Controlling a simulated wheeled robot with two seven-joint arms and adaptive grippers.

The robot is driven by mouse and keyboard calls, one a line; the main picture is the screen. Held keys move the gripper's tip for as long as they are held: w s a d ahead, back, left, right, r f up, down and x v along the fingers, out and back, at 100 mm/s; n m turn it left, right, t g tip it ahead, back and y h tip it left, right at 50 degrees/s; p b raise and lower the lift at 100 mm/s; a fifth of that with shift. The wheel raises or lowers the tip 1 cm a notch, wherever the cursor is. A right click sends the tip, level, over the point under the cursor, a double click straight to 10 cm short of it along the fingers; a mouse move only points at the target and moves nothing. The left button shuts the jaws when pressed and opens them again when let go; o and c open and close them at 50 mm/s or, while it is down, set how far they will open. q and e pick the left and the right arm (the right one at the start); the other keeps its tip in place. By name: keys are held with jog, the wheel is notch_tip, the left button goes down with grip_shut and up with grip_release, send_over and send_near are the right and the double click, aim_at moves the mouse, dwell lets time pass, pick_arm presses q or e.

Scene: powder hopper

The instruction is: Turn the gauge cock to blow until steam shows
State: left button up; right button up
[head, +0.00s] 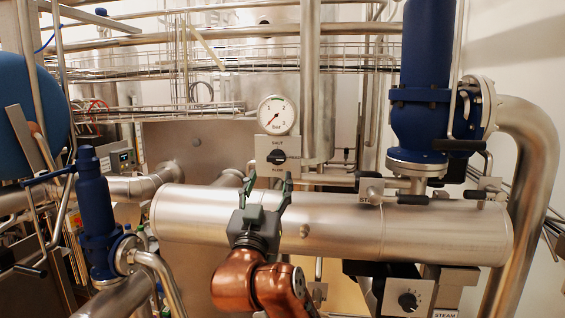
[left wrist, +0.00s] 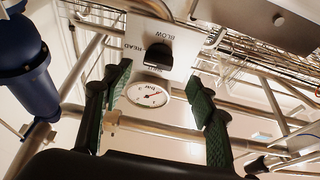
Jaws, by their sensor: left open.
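The gauge cock (head: 277,157) is a black knob on a pale plate marked SHUT above and BLOW below. In the left wrist view the knob (left wrist: 158,55) shows with BLOW and READ beside it; I cannot tell its exact setting. The round white pressure gauge (head: 277,115) sits just above the plate, its red needle pointing lower left; it also shows in the left wrist view (left wrist: 148,95). My left gripper (head: 266,187) is open and empty, fingers up, just below and in front of the knob, apart from it. My right gripper is out of view.
A large steel horizontal pipe (head: 340,232) runs behind my left gripper. Blue valves stand right (head: 422,70) and left (head: 95,205). The air around the plate looks clear, with no steam visible.

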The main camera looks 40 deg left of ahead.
aim_at(275, 161)
pick_arm(q)
jog(key=x, duration=0.1)
jog(key=p+x, duration=0.1)
jog(key=x, duration=0.3)
jog(key=shift+d+r+p, duration=0.15)
jog(key=shift+r+p, duration=0.1)
jog(key=shift+p, duration=0.1)
jog(key=shift+x, duration=0.8)
jog(key=shift+f, duration=0.15)
jog(key=shift+s, duration=0.1)
jog(key=c, duration=1)
jog(key=shift+c, duration=0.8)
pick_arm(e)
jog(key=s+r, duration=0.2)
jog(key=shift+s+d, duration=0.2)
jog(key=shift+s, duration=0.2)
